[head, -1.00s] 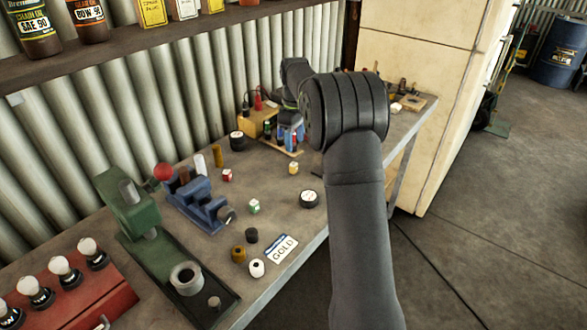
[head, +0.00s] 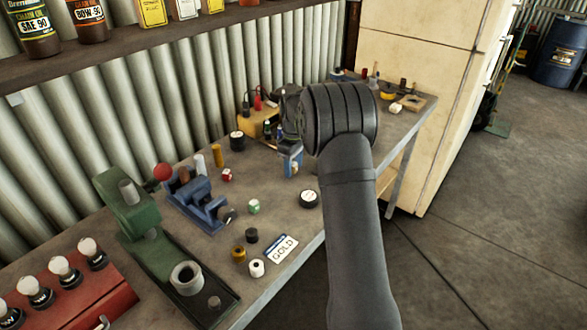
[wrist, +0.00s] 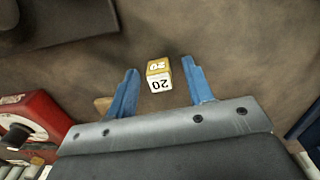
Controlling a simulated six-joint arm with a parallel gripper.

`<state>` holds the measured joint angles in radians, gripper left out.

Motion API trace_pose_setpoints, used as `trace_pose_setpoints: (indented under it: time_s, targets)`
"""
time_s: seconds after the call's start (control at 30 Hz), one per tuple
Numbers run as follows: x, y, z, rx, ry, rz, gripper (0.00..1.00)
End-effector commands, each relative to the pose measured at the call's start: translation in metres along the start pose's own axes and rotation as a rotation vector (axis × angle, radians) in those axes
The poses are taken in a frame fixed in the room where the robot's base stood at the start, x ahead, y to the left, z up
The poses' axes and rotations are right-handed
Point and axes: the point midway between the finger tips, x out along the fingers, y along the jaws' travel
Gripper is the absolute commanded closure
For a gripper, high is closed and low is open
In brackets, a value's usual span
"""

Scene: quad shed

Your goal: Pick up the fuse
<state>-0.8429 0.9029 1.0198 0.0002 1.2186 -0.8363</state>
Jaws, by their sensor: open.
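A small yellow-and-white block marked 20 (wrist: 158,74), which looks like the fuse, stands on the bench between the two blue fingers of my gripper (wrist: 160,68). Contact cannot be told.
A blue vise-like tool (head: 196,203) and a green press (head: 140,215) are to the left. A red device (wrist: 40,115) shows at left in the wrist view.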

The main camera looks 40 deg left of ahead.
Motion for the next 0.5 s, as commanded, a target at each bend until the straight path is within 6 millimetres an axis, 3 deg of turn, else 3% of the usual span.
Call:
trace_pose_setpoints:
  time_s: [0.03, 0.27, 0.5]
  targets:
    - [-0.0002, 0.0, 0.0, 0.0, 0.0, 0.0, 0.53]
    - [-0.0005, 0.0, -0.0001, 0.0, 0.0, 0.0, 0.98]
    - [-0.0008, 0.0001, -0.0001, 0.0, 0.0, 0.0, 1.0]
